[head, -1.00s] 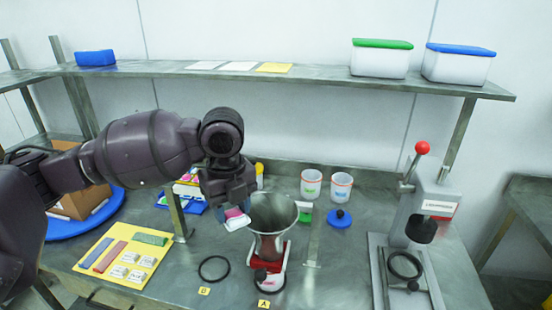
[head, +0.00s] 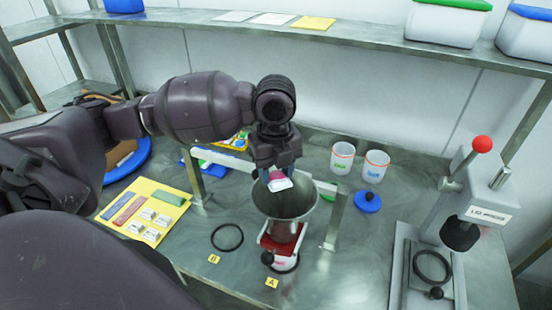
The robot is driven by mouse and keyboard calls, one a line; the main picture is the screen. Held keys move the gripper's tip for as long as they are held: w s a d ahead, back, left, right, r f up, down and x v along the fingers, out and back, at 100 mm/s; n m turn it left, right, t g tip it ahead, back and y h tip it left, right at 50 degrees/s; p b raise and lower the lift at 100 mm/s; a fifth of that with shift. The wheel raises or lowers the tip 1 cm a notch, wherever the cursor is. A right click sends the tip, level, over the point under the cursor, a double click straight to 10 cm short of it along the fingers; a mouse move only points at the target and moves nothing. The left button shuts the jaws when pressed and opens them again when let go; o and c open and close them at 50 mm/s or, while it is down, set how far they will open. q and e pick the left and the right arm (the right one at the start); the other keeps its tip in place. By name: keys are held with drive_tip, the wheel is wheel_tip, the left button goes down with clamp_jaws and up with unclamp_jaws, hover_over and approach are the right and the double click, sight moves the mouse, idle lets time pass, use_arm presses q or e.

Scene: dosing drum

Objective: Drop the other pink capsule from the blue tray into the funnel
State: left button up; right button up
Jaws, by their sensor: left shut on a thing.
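My left gripper (head: 277,180) is shut on a pink and white capsule (head: 279,184). It holds the capsule over the upper part of the metal funnel (head: 287,207), near its back rim. The funnel stands above a red and white base (head: 283,245) at label A. The blue tray (head: 208,163) lies behind and left of the funnel, partly hidden by my left arm. My right gripper is not in view.
A yellow mat (head: 145,212) with coloured bars and white blocks lies at left. A black ring (head: 227,237) lies by label B. Two white cups (head: 342,158) stand behind right. A press with a red knob (head: 481,144) stands at right.

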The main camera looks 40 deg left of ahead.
sight(275, 173)
use_arm(q)
drive_tip(key=shift+f, duration=1)
drive_tip(key=o, duration=1)
wheel_tip(275, 173, up, 11)
drive_tip(key=shift+f, duration=0.1)
